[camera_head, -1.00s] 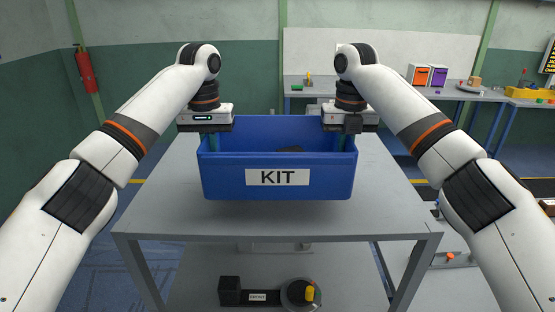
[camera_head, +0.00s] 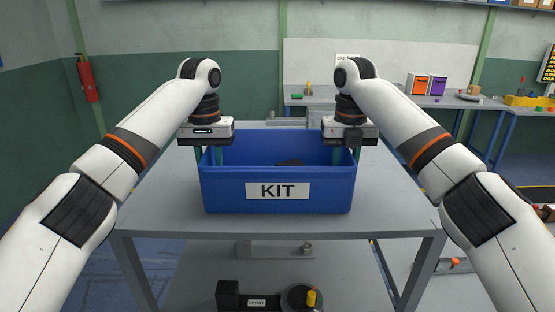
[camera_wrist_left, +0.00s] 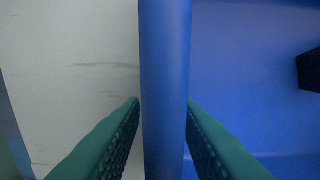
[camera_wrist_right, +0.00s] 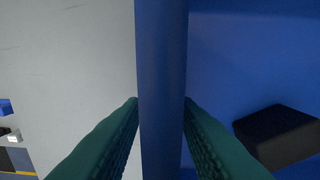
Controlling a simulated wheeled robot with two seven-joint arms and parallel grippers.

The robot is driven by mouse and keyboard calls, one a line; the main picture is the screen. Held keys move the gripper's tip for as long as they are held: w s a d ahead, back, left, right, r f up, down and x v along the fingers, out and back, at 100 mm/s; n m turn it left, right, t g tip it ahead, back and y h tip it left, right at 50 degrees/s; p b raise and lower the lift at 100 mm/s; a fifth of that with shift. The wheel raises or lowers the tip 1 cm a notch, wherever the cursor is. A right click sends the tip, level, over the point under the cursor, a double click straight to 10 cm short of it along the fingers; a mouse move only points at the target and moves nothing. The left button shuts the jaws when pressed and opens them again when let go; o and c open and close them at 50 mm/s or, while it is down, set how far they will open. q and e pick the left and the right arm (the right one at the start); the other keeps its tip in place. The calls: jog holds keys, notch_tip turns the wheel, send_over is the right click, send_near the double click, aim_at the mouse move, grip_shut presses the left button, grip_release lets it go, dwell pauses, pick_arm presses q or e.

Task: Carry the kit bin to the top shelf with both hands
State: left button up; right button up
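The blue kit bin (camera_head: 230,190), with a white KIT label on its front, is upright over the grey table (camera_head: 390,205). Its base is at or very near the tabletop; a small gap cannot be ruled out. My left gripper (camera_head: 208,155) is at its left side wall, and my right gripper (camera_head: 352,153) is at its right side wall. In the left wrist view the green fingers (camera_wrist_left: 163,105) close on the blue wall from both sides. The right wrist view shows the same grip (camera_wrist_right: 162,105). A dark object (camera_wrist_right: 278,135) lies inside the bin.
A lower shelf under the table holds a dark device with a yellow knob (camera_head: 311,297). Workbenches with orange and purple boxes (camera_head: 418,84) stand at the back right. A fire extinguisher (camera_head: 88,80) hangs on the left wall. Bare tabletop shows around the bin.

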pick_arm(q)
notch_tip(320, 180, up, 6)
jog(key=shift+r, duration=0.25)
jog(key=shift+s+r, duration=0.1)
jog(key=shift+r, duration=0.4)
pick_arm(e)
jog(key=shift+r, duration=0.15)
notch_tip(320, 180, up, 7)
jog(key=shift+s+r, duration=0.1)
